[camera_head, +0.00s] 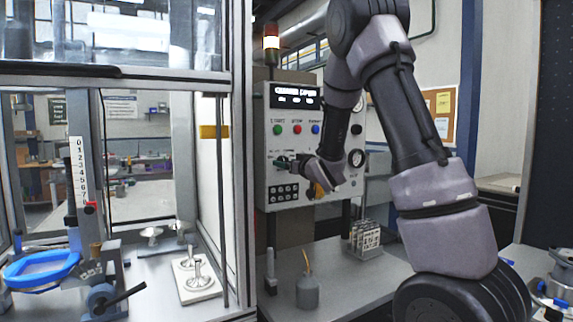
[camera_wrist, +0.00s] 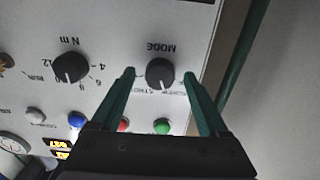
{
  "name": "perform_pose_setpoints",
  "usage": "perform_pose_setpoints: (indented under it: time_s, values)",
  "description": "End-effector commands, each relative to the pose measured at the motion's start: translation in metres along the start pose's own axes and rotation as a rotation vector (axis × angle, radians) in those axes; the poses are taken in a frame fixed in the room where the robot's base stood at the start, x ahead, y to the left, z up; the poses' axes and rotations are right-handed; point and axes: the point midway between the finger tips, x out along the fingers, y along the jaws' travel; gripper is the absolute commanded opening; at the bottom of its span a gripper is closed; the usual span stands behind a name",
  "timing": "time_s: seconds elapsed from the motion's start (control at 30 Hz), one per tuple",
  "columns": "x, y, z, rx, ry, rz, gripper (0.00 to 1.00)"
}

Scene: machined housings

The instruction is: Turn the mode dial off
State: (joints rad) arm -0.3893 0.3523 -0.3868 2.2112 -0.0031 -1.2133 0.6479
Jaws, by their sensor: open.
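The mode dial (camera_wrist: 160,73) is a black round knob under the word MODE, which reads upside down in the wrist view. My gripper (camera_wrist: 160,75) is open, with one green finger on each side of the dial and a visible gap to each. Whether the fingertips reach down to the dial's depth is hard to tell. In the head view my gripper (camera_head: 286,162) is at the left part of the grey control panel (camera_head: 262,185), where it covers the dial.
A second black knob marked N m (camera_wrist: 70,67) sits beside the mode dial. Green (camera_wrist: 162,126), red (camera_wrist: 123,124) and blue (camera_wrist: 77,119) buttons are close by. A glazed enclosure post (camera_head: 243,150) stands left of the panel.

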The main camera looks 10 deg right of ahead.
Motion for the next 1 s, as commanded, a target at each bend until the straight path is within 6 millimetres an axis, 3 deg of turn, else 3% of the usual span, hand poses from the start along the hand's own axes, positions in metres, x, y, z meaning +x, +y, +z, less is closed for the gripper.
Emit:
perform_pose_setpoints:
  time_s: [0.37, 0.57, 1.0]
  values:
    - [0.0064, 0.0004, -0.0005, 0.0, 0.001, 0.001, 0.78]
    - [0.0063, 0.0004, -0.0005, 0.0, 0.001, 0.001, 0.01]
    - [0.0061, 0.0011, -0.0006, -0.087, 0.001, 0.001, 0.0]
